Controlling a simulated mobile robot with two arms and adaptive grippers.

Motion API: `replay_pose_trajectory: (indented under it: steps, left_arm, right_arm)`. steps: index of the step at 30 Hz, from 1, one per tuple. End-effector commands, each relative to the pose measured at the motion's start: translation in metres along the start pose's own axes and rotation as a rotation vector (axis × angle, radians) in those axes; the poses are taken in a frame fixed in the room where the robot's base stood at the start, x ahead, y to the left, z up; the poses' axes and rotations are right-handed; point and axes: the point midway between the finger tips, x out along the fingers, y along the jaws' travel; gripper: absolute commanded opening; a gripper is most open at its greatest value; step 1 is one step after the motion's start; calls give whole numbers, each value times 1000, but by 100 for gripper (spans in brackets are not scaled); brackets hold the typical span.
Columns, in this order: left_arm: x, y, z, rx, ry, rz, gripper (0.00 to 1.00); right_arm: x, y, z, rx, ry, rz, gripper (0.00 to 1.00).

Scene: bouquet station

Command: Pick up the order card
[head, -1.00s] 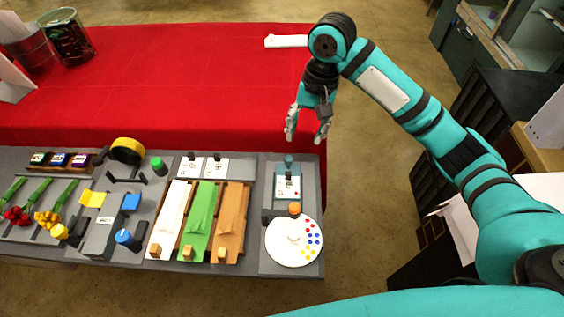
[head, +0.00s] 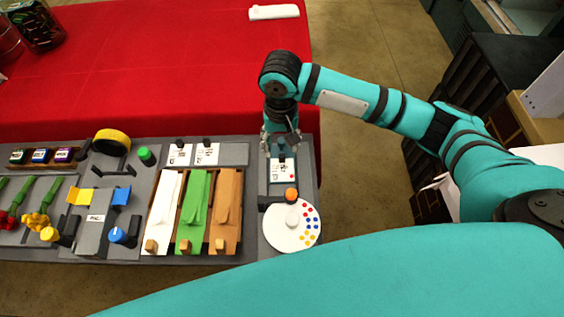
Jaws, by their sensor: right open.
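A white card (head: 283,172) with small print and a red dot lies on the grey board at the right of the station, just above the round dial. Two more white cards, a left one (head: 179,155) and a right one (head: 207,154), sit above the wrapping strips. I cannot tell from print which is the order card. My right gripper (head: 281,147) is open and pointing down, over the top edge of the card with the red dot. Its fingers hide part of the board there, and contact cannot be told. My left gripper is out of view.
A white round dial (head: 291,236) with colored dots and an orange knob (head: 291,194) sit below the card. White, green (head: 195,212) and brown strips lie to the left. A red cloth table (head: 150,70) is behind, mostly clear.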

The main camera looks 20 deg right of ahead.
Motion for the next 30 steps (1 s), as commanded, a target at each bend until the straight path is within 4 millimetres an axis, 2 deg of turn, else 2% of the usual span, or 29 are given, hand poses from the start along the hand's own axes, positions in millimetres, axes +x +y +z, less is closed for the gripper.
replay_pose_trajectory:
  steps: [1, 5, 12, 21, 30]
  left_arm:
    - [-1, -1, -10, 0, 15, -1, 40]
    - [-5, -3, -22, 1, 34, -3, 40]
    - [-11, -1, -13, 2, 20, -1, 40]
    - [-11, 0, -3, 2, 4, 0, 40]
    - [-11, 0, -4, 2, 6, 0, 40]
  right_arm:
    - [2, 0, 0, 0, -1, 0, 44]
    - [14, 2, 0, 1, -3, 3, 44]
    - [48, 3, 0, 1, -1, 2, 44]
    - [54, 2, 0, -1, 1, 0, 44]
    - [54, 2, 0, 0, 1, 0, 5]
